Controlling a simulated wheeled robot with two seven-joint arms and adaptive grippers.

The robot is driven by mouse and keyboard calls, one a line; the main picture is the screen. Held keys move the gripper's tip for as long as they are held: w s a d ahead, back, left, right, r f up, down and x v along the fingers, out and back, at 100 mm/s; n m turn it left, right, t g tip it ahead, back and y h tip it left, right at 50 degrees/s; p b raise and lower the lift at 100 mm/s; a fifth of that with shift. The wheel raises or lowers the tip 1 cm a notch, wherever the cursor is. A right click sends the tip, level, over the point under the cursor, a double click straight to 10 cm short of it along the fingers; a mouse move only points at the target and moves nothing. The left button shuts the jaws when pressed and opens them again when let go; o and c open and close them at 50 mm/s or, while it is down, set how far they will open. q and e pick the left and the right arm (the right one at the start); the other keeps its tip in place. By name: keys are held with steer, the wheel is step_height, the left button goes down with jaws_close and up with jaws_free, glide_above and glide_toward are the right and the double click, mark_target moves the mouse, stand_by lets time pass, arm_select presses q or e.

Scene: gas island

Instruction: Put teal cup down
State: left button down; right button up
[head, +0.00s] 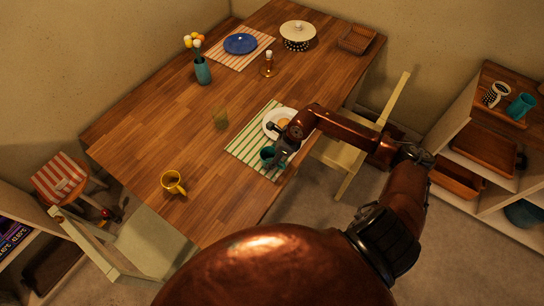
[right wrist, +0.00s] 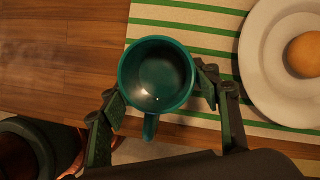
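The teal cup (head: 267,154) is upright at the near part of the green-striped mat (head: 243,146), beside a white plate. In the right wrist view I look down into the empty teal cup (right wrist: 157,75), its handle pointing toward my wrist. My right gripper (right wrist: 160,93) has one finger on each side of the cup, and the pads appear to press on its wall. In the head view the right gripper (head: 279,156) partly hides the cup. I cannot tell whether the cup's base touches the mat. My left gripper is not in view.
A white plate (right wrist: 254,75) with a round bun (right wrist: 305,54) is right of the cup. A chair (head: 345,157) is at the table's right edge. Bare wood lies left of the mat.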

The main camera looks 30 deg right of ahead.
steer(key=shift+o, duration=1.1)
steer(key=shift+r, duration=0.1)
steer(key=shift+r, duration=0.25)
steer(key=v, duration=1.1)
steer(key=shift+s+r, duration=0.2)
steer(key=shift+r, duration=0.05)
